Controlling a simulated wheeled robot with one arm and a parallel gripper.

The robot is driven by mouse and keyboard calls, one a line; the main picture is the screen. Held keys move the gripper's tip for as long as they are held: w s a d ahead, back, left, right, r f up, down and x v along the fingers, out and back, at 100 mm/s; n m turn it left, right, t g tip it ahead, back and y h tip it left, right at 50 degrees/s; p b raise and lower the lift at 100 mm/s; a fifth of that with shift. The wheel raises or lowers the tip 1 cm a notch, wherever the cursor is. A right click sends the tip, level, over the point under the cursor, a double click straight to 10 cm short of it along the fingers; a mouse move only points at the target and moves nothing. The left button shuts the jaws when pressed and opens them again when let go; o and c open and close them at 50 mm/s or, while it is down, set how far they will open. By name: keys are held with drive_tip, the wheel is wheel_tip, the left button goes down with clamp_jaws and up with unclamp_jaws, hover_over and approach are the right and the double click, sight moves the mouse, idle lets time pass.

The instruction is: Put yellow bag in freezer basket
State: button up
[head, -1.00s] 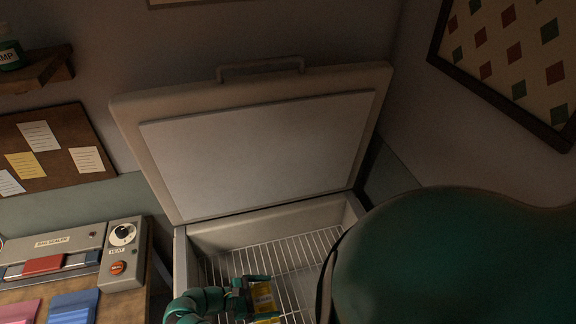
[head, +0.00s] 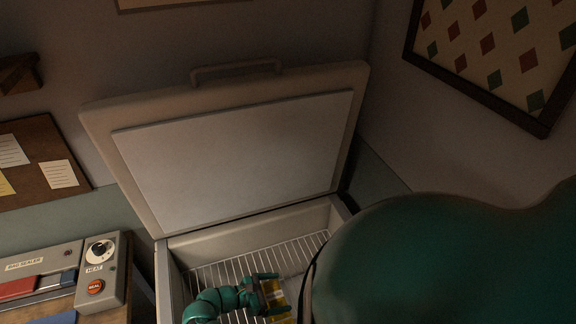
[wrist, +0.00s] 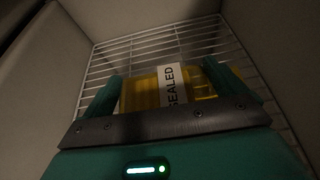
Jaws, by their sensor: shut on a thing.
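The yellow bag (wrist: 142,92) with a white "SEALED" label is between the fingers of my gripper (wrist: 182,90) in the wrist view. My gripper is shut on it. In the head view my gripper (head: 267,292) holds the bag (head: 276,298) inside the open chest freezer. The white wire freezer basket (head: 232,267) lies below the bag, and its wires (wrist: 140,42) also show beyond the bag in the wrist view. I cannot tell whether the bag touches the wires. My own arm hides the right part of the freezer in the head view.
The freezer lid (head: 235,150) stands open against the wall. The freezer's pale rim and walls (head: 255,231) surround the basket. A bag sealer (head: 100,270) stands on a table at the left. Bare wire floor shows behind the bag.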

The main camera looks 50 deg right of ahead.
drive_tip(key=d+f, duration=0.2)
drive_tip(key=f, duration=0.1)
drive_tip(key=d+f, duration=0.3)
drive_tip(key=shift+s, duration=0.2)
drive_tip(key=shift+f+b, duration=0.6)
drive_tip(key=shift+f, duration=0.95)
drive_tip(key=shift+f, duration=0.1)
drive_tip(key=o, duration=0.7)
drive_tip(key=shift+c, duration=0.2)
drive_tip(key=b+v, duration=0.1)
drive_tip(key=v, duration=0.6)
drive_tip(key=shift+a+r, duration=0.2)
